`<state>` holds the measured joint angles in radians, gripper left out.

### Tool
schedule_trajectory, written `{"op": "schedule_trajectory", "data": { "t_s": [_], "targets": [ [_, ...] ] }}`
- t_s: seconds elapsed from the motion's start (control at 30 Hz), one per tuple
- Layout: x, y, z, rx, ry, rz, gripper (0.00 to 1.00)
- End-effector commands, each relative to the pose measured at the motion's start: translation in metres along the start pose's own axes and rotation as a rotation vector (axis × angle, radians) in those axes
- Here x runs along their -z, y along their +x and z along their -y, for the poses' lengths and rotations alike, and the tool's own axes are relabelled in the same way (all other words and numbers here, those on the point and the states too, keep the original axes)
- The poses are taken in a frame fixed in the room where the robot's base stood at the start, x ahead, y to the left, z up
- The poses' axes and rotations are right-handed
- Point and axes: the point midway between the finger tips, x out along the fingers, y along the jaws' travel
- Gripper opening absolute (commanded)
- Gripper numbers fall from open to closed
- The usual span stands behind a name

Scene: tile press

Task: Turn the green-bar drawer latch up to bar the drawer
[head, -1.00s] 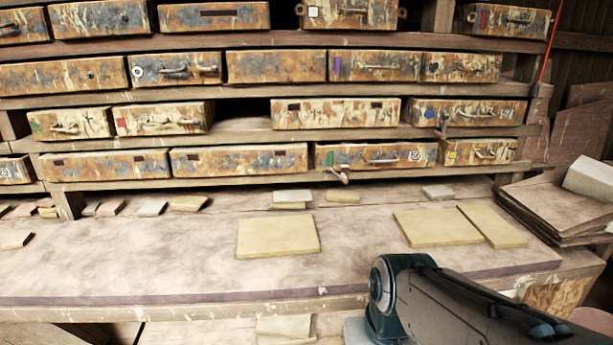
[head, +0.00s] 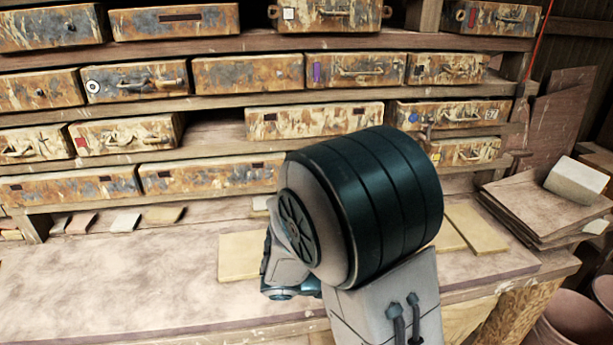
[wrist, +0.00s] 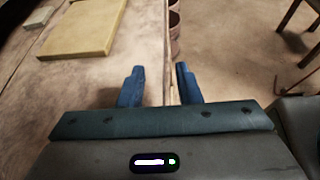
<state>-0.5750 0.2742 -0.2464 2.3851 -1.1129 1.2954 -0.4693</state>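The green-bar drawer and its latch, in the lowest drawer row, are hidden behind my raised arm in the head view, so I cannot see how the latch stands now. My gripper (wrist: 159,76) shows in the wrist view with its two blue fingers spread apart and nothing between them. It points down over the bench's front edge, away from the drawers. Its fingertips cannot be made out in the head view.
The bench top (head: 110,285) is clear at the left. A yellow tile (head: 238,256) lies beside my arm; a yellow tile (wrist: 78,28) also shows in the wrist view. Stacked boards (head: 535,215) stand at the right. Other latches and drawers, such as the purple-bar drawer (head: 357,70), line the shelves.

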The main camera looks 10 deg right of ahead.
Motion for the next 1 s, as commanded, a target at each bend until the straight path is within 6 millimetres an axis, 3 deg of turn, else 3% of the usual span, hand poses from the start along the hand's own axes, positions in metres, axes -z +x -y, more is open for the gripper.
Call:
{"op": "schedule_trajectory", "data": {
  "t_s": [0.13, 0.3, 0.4, 0.53, 0.73, 1.0],
  "targets": [
    [-0.014, -0.04, -0.055, -0.228, -0.303, 0.295, 0.31],
    [-0.006, -0.099, -0.106, -0.462, -0.566, 0.622, 0.31],
    [0.004, -0.131, -0.124, -0.565, -0.663, 0.775, 0.31],
    [0.016, -0.158, -0.136, -0.648, -0.737, 0.903, 0.31],
    [0.021, -0.166, -0.147, -0.684, -0.765, 0.959, 0.31],
    [0.01, -0.137, -0.188, -0.679, -0.764, 0.956, 0.31]
  ]
}}
